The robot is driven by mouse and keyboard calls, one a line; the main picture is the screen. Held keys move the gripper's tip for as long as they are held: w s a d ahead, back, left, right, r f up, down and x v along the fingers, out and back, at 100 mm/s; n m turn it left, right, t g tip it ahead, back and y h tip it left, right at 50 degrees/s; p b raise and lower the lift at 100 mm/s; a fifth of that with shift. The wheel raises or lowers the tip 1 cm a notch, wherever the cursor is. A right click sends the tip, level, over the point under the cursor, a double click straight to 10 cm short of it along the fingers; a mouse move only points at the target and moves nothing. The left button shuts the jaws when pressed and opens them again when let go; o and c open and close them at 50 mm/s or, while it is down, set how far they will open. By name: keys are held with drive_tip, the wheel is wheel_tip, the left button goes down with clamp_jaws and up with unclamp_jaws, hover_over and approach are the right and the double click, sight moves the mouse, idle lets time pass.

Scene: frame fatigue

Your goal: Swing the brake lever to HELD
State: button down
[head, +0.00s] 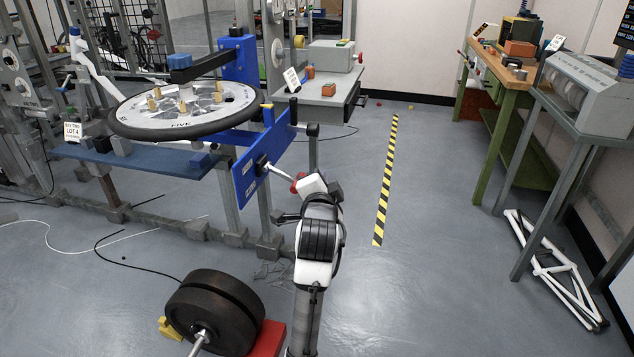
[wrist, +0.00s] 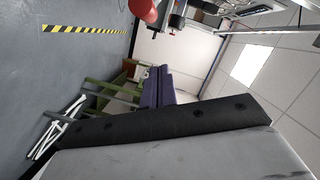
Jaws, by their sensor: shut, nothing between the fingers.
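The brake lever is a thin pale rod (head: 280,173) on an upright blue panel (head: 262,158), in the middle of the head view. It slopes down to the right from a dark hub to a red knob (head: 297,184). White labels on the panel are too small to read. My gripper (head: 312,184) is at the knob end, just right of the red knob; whether it touches cannot be told. It is shut and empty, its fingertips mostly hidden by my wrist. In the wrist view a red rounded knob (wrist: 143,10) shows at the top edge.
A spoked wheel (head: 185,108) lies flat on the stand left of the panel. A grey side table (head: 320,90) stands behind. Black weight discs (head: 213,312) lie low at the left. Open floor (head: 440,250) lies right, with a striped strip (head: 385,180) and white frame (head: 553,270).

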drive_tip(key=s+a, duration=0.1)
drive_tip(key=s, duration=0.8)
drive_tip(key=shift+a+r+b, duration=0.15)
drive_tip(key=shift+r+b, duration=0.2)
drive_tip(key=shift+r, duration=0.05)
